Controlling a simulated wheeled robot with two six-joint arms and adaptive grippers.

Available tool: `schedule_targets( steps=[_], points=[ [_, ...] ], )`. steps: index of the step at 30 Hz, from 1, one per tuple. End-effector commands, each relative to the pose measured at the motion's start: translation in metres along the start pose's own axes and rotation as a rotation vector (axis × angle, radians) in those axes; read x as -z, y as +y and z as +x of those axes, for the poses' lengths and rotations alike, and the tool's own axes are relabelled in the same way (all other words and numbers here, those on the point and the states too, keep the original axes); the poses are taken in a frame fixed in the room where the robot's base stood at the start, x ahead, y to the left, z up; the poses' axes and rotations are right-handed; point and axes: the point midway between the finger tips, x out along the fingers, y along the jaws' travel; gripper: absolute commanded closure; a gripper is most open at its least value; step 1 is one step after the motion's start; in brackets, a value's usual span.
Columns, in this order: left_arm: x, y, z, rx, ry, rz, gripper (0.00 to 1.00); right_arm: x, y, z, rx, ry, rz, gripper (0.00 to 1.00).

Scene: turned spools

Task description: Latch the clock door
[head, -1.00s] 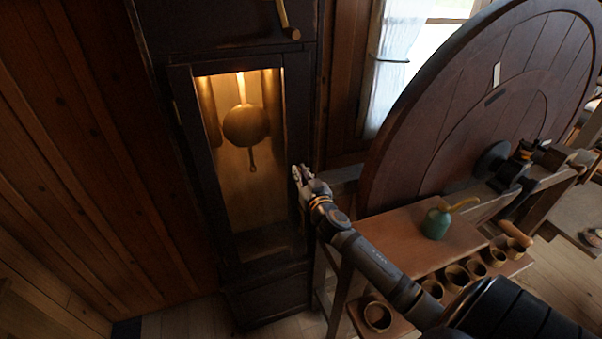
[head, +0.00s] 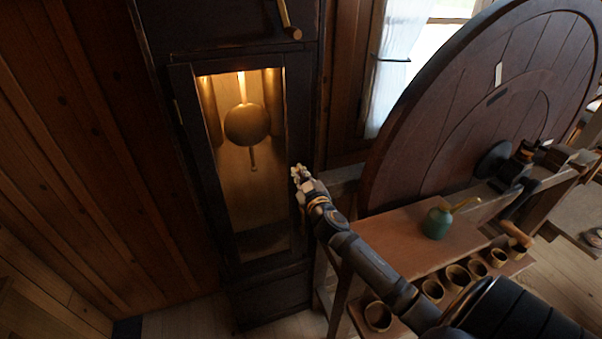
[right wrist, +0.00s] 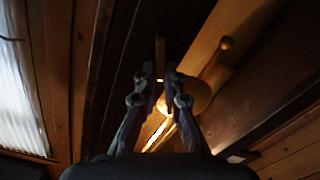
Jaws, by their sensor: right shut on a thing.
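The tall dark clock stands left of centre, its door (head: 183,130) looking flush with the case in the head view. Through the door's glass show a round brass pendulum bob (head: 246,125) and lit weights. My right gripper (head: 298,174) is at the door's right edge, about mid-height. In the right wrist view its fingers (right wrist: 159,82) are close together on a small, thin, brownish latch piece (right wrist: 160,50). The fingers hide part of this latch, and its exact turn cannot be told. My left gripper is not in view.
A large wooden wheel (head: 480,110) stands on a bench to the right. A green oil can (head: 437,223) sits on the bench's shelf (head: 400,235), with several small cups below. A curtained window (head: 398,60) is behind. Free floor is narrow before the clock.

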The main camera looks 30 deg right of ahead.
Motion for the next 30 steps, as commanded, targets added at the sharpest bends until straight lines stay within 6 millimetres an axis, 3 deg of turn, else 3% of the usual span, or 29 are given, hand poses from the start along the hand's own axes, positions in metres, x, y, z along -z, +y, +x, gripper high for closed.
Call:
schedule_targets(
  steps=[30],
  points=[
    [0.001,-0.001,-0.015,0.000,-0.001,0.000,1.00,-0.007,-0.015,0.000,0.001,0.000,-0.935,1.00]
  ],
)
